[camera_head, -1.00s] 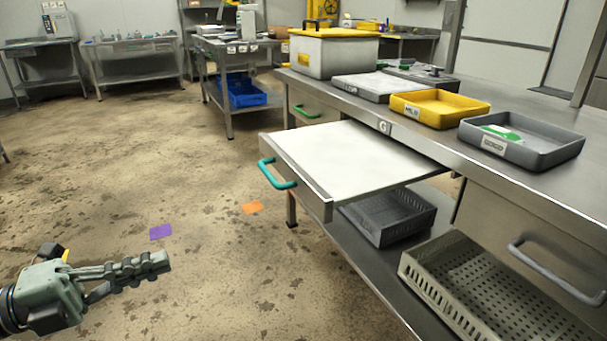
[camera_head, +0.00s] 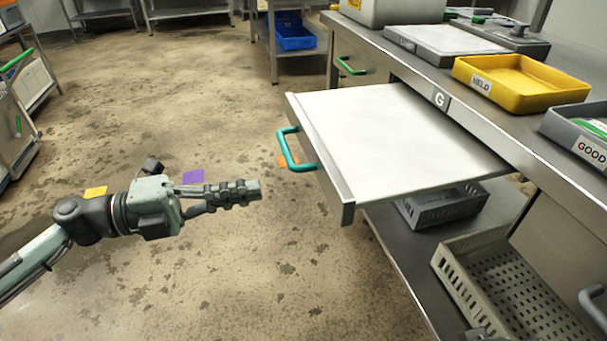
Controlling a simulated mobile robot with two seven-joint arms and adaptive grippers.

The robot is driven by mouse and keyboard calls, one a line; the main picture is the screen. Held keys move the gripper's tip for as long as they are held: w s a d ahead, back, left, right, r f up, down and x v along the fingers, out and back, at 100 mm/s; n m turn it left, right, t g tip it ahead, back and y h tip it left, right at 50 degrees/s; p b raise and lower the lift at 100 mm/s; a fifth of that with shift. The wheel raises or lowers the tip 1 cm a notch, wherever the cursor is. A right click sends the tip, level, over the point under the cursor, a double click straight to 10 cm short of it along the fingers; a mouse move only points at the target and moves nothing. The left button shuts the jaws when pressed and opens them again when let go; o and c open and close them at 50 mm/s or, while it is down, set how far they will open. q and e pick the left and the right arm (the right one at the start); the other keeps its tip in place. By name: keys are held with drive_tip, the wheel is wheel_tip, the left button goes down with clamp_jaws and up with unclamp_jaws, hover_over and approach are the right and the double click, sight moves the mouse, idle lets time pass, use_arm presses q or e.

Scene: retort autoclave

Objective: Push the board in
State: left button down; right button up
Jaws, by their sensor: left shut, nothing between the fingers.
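The white pull-out board (camera_head: 395,133) sticks out of the steel bench under its top, at the slot marked G. Its front edge faces left and carries a teal handle (camera_head: 289,150). My left gripper (camera_head: 256,189) is shut and empty, over the floor to the left of the board. Its fingers point right, towards the board's front, and appear a little lower in the picture than the handle. A gap shows between fingertips and handle. My right gripper cannot be made out; only a small dark part shows at the bottom edge.
On the bench top are a yellow HELD tray (camera_head: 520,84), a grey GOOD tray (camera_head: 577,128) and a flat grey slab (camera_head: 440,40). Below the board are a dark grey crate (camera_head: 440,207) and a perforated basket (camera_head: 480,275). The floor on the left is open.

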sight(321, 177)
use_arm(q)
drive_tip(key=p+x, duration=0.1)
drive_tip(key=x, duration=0.7)
drive_tip(key=shift+w+r, duration=0.1)
drive_tip(key=shift+w+d, duration=0.15)
drive_tip(key=shift+d, duration=0.5)
use_arm(e)
drive_tip(key=shift+a+x, duration=0.15)
drive_tip(key=shift+x, duration=0.85)
drive_tip(key=shift+a+x, duration=0.2)
drive_tip(key=shift+x, duration=0.85)
use_arm(q)
drive_tip(key=shift+w, duration=0.1)
